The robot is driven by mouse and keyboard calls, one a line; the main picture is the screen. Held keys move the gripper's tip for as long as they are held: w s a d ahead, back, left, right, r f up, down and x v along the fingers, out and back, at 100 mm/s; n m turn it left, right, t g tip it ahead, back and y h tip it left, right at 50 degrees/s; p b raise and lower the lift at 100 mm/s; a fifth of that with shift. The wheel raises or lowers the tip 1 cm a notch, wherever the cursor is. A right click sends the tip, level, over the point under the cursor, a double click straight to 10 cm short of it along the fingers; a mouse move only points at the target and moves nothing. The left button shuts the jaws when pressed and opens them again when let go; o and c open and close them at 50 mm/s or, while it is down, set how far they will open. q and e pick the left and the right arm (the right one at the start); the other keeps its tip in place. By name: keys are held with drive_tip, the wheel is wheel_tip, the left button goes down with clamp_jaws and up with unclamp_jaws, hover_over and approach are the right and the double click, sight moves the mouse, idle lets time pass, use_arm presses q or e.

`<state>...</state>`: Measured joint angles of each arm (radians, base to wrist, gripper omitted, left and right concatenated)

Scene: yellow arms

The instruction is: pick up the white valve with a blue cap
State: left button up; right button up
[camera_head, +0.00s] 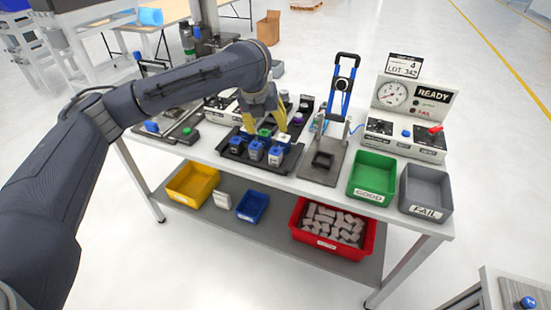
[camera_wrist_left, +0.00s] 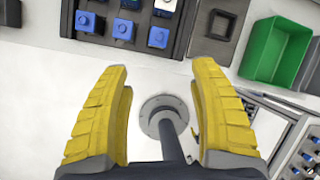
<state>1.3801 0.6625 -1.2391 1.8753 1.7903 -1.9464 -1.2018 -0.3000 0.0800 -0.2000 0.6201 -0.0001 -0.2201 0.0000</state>
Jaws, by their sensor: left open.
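A dark tray (camera_head: 233,156) on the table holds several small valves with blue caps and one with a green cap (camera_head: 265,132). A white valve with a blue cap (camera_head: 283,138) is at the tray's right side. Blue-capped valves (camera_head: 256,149) stand in the front row. In the left wrist view a pale blue-capped valve (camera_wrist_left: 165,7) shows at the top, beyond the front row (camera_wrist_left: 124,28). My left gripper (camera_head: 264,122) is open over the tray, its yellow fingers partly hiding the valves. My right gripper is not in view.
Right of the tray are a grey fixture (camera_head: 312,175) with a blue toggle clamp (camera_head: 342,90), a green GOOD bin (camera_head: 372,172), a grey FAIL bin (camera_head: 426,187) and a gauge panel (camera_head: 405,110). Yellow, blue and red bins sit on the lower shelf.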

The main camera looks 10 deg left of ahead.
sight(275, 149)
use_arm(q)
drive_tip(key=w+f+m, duration=0.1)
drive_tip(key=w+f, duration=0.1)
drive_tip(key=f, duration=0.3)
drive_tip(key=w+f+m, duration=0.1)
drive_tip(key=w+f, duration=0.1)
drive_tip(key=f, duration=0.3)
drive_tip(key=w+d+f+m, duration=0.1)
drive_tip(key=w+f, duration=0.1)
drive_tip(key=f, duration=0.4)
drive_tip(key=shift+w+m, duration=0.35)
drive_tip(key=shift+m, duration=0.05)
drive_tip(key=c, duration=1.3)
